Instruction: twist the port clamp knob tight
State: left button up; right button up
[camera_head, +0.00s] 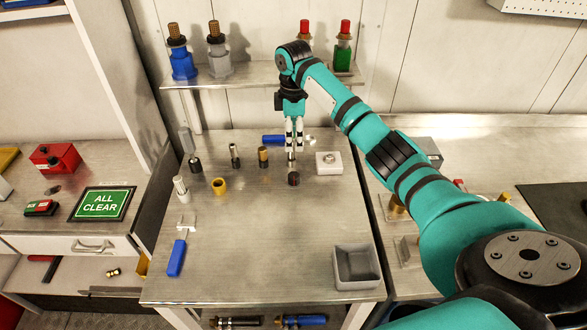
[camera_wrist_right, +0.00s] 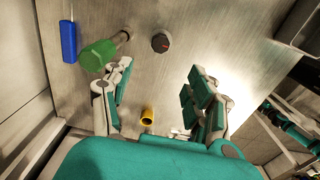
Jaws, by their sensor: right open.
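A small dark round knob (camera_head: 293,178) with a red mark sits on the metal worktop (camera_head: 255,240), just in front of my right gripper (camera_head: 294,147). It also shows in the right wrist view (camera_wrist_right: 160,43), beyond the fingertips and between their lines. I cannot tell for sure that it is the port clamp knob. My right gripper points down with its fingers apart and nothing between them; it also shows in the wrist view (camera_wrist_right: 160,88). The fingers look apart from the knob. My left gripper is not in view.
A white block (camera_head: 328,162) stands right of the knob, and a yellow cup (camera_head: 219,186) left. A green rounded thing (camera_wrist_right: 97,55) is near one finger. A grey bin (camera_head: 356,267) stands at the front right. The worktop's front middle is clear.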

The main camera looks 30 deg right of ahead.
jog(key=p, duration=0.1)
send_near(294, 175)
jog(key=shift+s+a, duration=0.1)
jog(key=shift+s, duration=0.05)
notch_tip(294, 175, down, 9)
jog(key=shift+p, duration=0.7)
jog(key=shift+f, duration=0.35)
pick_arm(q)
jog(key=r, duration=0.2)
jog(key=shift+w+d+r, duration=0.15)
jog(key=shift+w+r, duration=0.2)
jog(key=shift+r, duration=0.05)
pick_arm(e)
jog(key=shift+c, duration=0.2)
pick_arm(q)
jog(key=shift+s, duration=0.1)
pick_arm(e)
jog(key=c, duration=1.1)
